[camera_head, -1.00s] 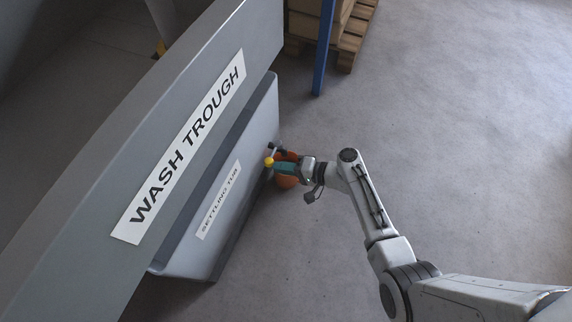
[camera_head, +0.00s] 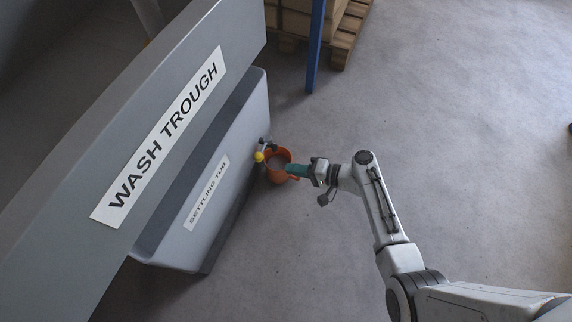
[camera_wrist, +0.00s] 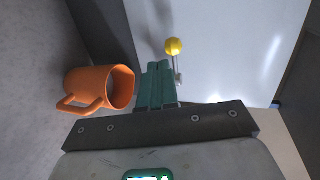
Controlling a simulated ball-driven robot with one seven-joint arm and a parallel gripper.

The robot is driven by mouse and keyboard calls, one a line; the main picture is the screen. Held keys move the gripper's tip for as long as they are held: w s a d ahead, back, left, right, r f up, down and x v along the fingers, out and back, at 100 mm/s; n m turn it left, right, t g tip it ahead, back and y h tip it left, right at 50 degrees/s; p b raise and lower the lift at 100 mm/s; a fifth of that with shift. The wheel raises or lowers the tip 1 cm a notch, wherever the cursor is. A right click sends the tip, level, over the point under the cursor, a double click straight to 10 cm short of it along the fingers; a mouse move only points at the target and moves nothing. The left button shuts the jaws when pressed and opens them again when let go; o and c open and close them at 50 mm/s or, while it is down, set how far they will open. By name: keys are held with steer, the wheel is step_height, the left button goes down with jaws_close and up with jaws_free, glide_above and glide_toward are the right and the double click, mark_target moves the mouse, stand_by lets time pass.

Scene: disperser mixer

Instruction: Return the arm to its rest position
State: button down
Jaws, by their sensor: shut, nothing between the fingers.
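My gripper (camera_head: 290,169) is at the end of my arm, which reaches in from the lower right in the head view. Its teal fingers are closed together with nothing between them, and they also show in the wrist view (camera_wrist: 157,85). An orange mug (camera_head: 278,161) is just beyond the fingertips. In the wrist view the orange mug (camera_wrist: 98,90) lies left of the fingers, its handle toward the lower left. A yellow knob (camera_head: 259,157) on a small metal fitting sits at the tub's side; the yellow knob (camera_wrist: 173,46) is ahead of the fingers in the wrist view.
The grey settling tub (camera_head: 236,135) stands under the wash trough (camera_head: 215,35) on the left. A blue post (camera_head: 316,45) and a wooden pallet (camera_head: 349,40) with boxes are at the top.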

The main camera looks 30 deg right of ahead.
steer(key=p+v, duration=0.1)
steer(key=v, duration=0.5)
steer(key=shift+s+p, duration=0.35)
steer(key=shift+p, duration=0.05)
steer(key=shift+a, duration=0.15)
